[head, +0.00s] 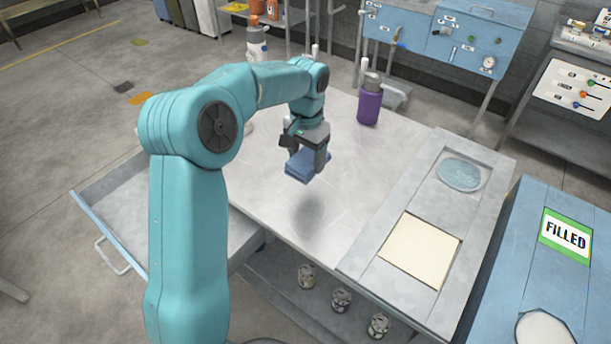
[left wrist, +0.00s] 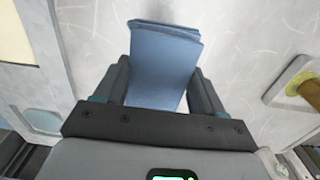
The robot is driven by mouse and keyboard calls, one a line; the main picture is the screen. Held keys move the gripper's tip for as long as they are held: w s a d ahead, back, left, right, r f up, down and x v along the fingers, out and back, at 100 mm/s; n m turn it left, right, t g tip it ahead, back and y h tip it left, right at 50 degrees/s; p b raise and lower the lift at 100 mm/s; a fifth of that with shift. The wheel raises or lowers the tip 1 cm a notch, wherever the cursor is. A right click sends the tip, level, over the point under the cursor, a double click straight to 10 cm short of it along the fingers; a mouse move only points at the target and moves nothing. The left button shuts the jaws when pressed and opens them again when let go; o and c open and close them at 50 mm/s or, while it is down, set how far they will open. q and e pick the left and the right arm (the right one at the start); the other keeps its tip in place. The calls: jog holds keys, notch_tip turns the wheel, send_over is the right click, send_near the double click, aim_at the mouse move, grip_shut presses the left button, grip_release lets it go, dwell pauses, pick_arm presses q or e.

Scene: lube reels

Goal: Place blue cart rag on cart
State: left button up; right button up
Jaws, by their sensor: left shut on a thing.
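My left gripper (head: 311,157) is shut on a folded blue rag (head: 303,167). The rag hangs in the air above the grey metal top of the cart (head: 270,193), with a soft shadow on the top below it. In the left wrist view the blue rag (left wrist: 163,65) sits between the two dark fingers of the left gripper (left wrist: 158,85). The right gripper is not in view.
A purple bottle (head: 369,103) stands at the cart top's back right. A raised tray (head: 402,208) on the right holds a cream pad (head: 420,250) and a round blue disc (head: 460,174). An open drawer (head: 120,200) sticks out left. The cart top's middle is clear.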

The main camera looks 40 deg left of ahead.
pick_arm(q)
send_over(306, 193)
jog(key=f, duration=0.4)
jog(key=shift+s+a+f, duration=0.2)
jog(key=shift+f, duration=0.2)
jog(key=shift+w+f, duration=0.15)
jog(key=shift+f, duration=0.2)
notch_tip(306, 193, down, 4)
jog(key=shift+p, duration=0.35)
jog(key=shift+d, duration=0.1)
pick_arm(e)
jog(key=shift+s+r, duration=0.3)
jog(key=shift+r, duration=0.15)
pick_arm(q)
jog(key=shift+f, duration=0.1)
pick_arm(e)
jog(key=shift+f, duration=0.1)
pick_arm(q)
jog(key=shift+f, duration=0.15)
jog(key=o, duration=1)
jog(key=shift+o, duration=0.2)
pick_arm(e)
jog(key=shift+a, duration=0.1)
